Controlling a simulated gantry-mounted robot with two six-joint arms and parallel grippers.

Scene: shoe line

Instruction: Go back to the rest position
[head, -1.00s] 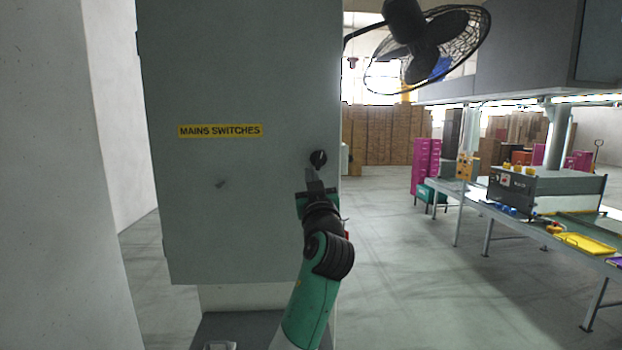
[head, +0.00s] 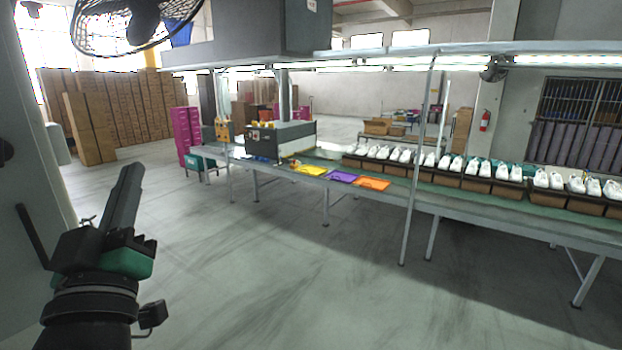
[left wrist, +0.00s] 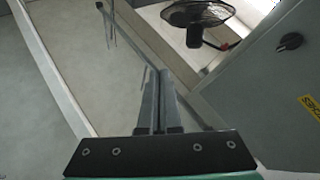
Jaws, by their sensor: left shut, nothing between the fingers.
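My left gripper (head: 125,195) is in the lower left of the head view, raised in free air with its fingers pointing up. Its fingers are shut together with nothing between them. In the left wrist view the two fingers (left wrist: 158,95) lie side by side, apart from the grey cabinet. The cabinet (head: 25,210) stands at the left edge of the head view, and its black rotary knob (head: 5,152) is partly cut off. The knob also shows in the left wrist view (left wrist: 291,41), near part of a yellow label (left wrist: 312,105). My right gripper is not in view.
A conveyor line (head: 470,205) with white shoes on boxes runs along the right. Yellow, purple and orange trays (head: 372,184) lie on it. A black fan (head: 140,22) hangs at top left. The grey floor (head: 270,285) between gripper and line is clear.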

